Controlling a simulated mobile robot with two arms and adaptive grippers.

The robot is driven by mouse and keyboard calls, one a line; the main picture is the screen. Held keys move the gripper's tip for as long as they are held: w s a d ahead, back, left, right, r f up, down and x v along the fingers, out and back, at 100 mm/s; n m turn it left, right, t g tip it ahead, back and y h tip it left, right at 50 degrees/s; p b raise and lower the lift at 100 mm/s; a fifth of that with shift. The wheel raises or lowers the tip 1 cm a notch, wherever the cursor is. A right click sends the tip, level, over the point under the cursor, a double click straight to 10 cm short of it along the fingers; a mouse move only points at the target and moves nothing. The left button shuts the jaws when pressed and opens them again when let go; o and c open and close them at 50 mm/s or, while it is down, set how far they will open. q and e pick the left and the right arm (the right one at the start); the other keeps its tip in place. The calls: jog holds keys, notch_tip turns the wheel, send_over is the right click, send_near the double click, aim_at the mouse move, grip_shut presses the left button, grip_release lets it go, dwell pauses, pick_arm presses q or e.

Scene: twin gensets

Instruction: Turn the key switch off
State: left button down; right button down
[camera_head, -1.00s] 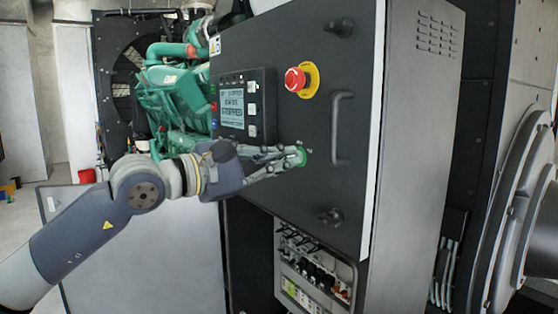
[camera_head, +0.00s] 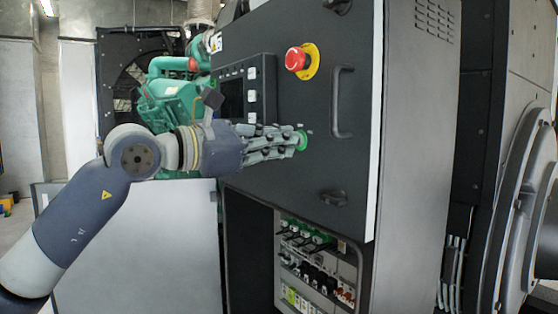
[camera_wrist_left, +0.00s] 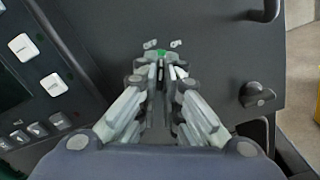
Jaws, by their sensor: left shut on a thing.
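The key switch (camera_head: 303,139) shows as a green ring on the dark control panel door, below the red emergency stop button. My left gripper (camera_head: 295,142) reaches in from the left with its fingertips at the switch, shut on it. The fingers hide most of the key. In the left wrist view, the fingers (camera_wrist_left: 160,75) come together at the panel, and a bit of the green switch (camera_wrist_left: 160,53) shows just beyond the tips. My right gripper is not in view.
The controller display (camera_head: 231,98) is dark, left of the switch, partly behind my wrist. The red emergency stop (camera_head: 297,59) and a door handle (camera_head: 342,102) stick out nearby. A lower latch (camera_head: 333,198) sits below. An open breaker compartment (camera_head: 318,270) lies underneath.

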pick_arm(q)
jog(key=shift+n+b, duration=1.7)
jog(key=shift+n, duration=1.1)
jog(key=c, duration=1.8)
grip_release()
jog(key=shift+o, duration=0.2)
jog(key=v, duration=1.2)
